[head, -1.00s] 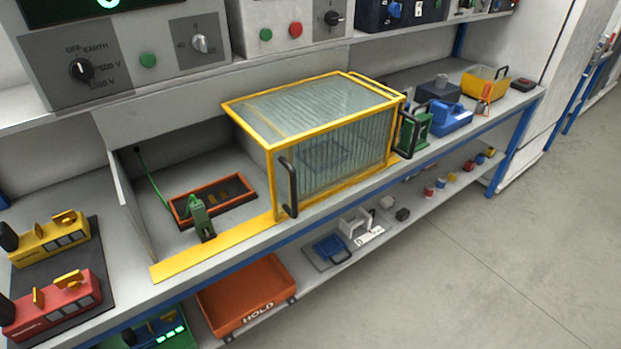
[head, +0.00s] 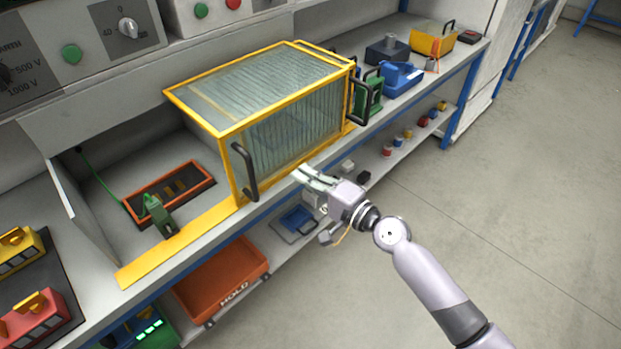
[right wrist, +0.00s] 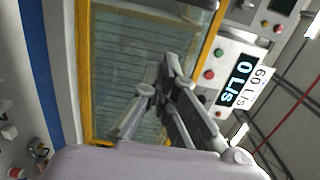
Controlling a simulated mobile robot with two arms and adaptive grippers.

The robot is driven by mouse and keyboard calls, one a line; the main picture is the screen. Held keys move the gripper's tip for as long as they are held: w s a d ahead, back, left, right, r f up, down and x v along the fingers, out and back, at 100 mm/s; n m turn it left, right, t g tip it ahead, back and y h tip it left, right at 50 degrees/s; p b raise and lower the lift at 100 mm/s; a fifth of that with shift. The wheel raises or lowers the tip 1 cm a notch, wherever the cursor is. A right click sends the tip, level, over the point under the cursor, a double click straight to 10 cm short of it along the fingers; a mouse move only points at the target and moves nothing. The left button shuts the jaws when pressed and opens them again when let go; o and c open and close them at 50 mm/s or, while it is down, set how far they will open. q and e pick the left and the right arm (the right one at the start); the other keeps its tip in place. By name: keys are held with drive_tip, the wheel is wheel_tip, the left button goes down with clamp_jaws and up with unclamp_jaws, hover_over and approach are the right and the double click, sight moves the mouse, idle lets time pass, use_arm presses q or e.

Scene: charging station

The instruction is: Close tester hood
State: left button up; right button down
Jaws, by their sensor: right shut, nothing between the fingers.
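The tester hood (head: 285,125) is a clear ribbed box with a yellow frame, standing over the right part of the bench station. A black handle (head: 244,172) is on its front left corner. The bay to its left is uncovered and holds an orange-framed tray (head: 170,192) with a green clamp (head: 158,214). My right gripper (head: 300,172) is shut and empty, in front of the hood's lower front edge, right of the handle. In the right wrist view the gripper (right wrist: 168,72) points at the hood's ribbed panel (right wrist: 125,65). Contact cannot be told. My left gripper is not in view.
A yellow strip (head: 180,245) runs along the bench front. Green and blue devices (head: 400,78) stand right of the hood. Yellow and red testers (head: 25,320) stand at the left. An orange HOLD bin (head: 222,282) is on the lower shelf. The floor at right is clear.

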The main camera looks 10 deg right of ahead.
drive_tip(key=w+a+p, duration=0.2)
drive_tip(key=a, duration=0.5)
drive_tip(key=shift+w, duration=0.25)
drive_tip(key=shift+f, duration=0.1)
drive_tip(key=shift+s+a, duration=0.1)
drive_tip(key=shift+a, duration=0.05)
